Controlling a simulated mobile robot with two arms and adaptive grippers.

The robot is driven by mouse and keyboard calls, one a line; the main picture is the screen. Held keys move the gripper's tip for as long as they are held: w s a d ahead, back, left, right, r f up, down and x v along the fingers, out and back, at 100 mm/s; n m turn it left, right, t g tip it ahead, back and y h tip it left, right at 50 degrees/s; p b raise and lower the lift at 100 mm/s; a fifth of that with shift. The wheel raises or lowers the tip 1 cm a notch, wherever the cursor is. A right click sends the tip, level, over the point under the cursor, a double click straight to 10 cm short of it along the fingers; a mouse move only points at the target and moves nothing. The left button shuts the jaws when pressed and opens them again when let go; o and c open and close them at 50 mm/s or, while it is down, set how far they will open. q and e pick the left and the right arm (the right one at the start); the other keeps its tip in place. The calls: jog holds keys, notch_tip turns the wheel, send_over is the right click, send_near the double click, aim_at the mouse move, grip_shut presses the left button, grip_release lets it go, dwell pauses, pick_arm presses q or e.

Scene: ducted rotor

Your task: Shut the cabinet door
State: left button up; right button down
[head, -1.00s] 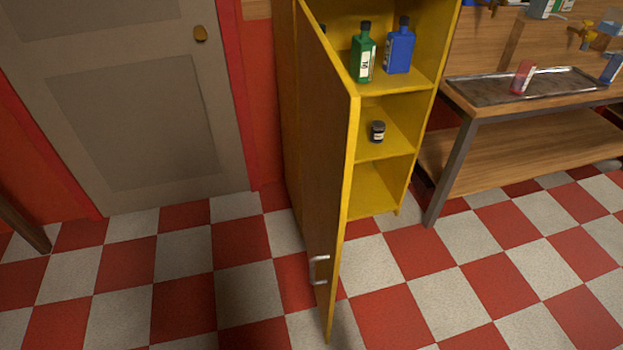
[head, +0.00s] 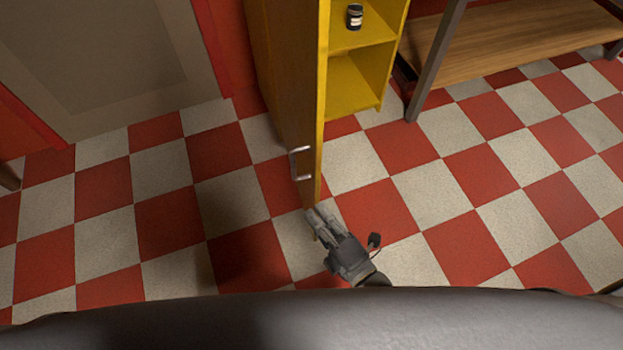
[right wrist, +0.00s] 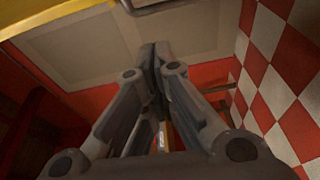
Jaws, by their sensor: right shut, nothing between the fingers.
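The yellow cabinet (head: 352,88) stands open at the top middle of the head view. Its door (head: 296,75) is swung out toward me and seen nearly edge-on, with a brown outer face on the left. A silver handle (head: 298,163) sits low on that outer face. My right gripper (head: 314,217) is shut and empty, close to the door's lower free edge; I cannot tell whether they touch. In the right wrist view my closed fingers (right wrist: 156,55) point toward a grey panel. My left gripper is not in view.
A small dark jar (head: 354,16) stands on a cabinet shelf. A wooden workbench (head: 500,45) with grey legs is to the right. A grey room door (head: 95,60) with red frame is at the left. The checkered floor around the cabinet door is clear.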

jog(key=w+a+p, duration=0.1)
jog(key=w, duration=0.8)
jog(key=shift+w+a+r, duration=0.2)
jog(key=shift+a+r, duration=0.15)
jog(key=shift+r, duration=0.05)
jog(key=shift+d, duration=0.1)
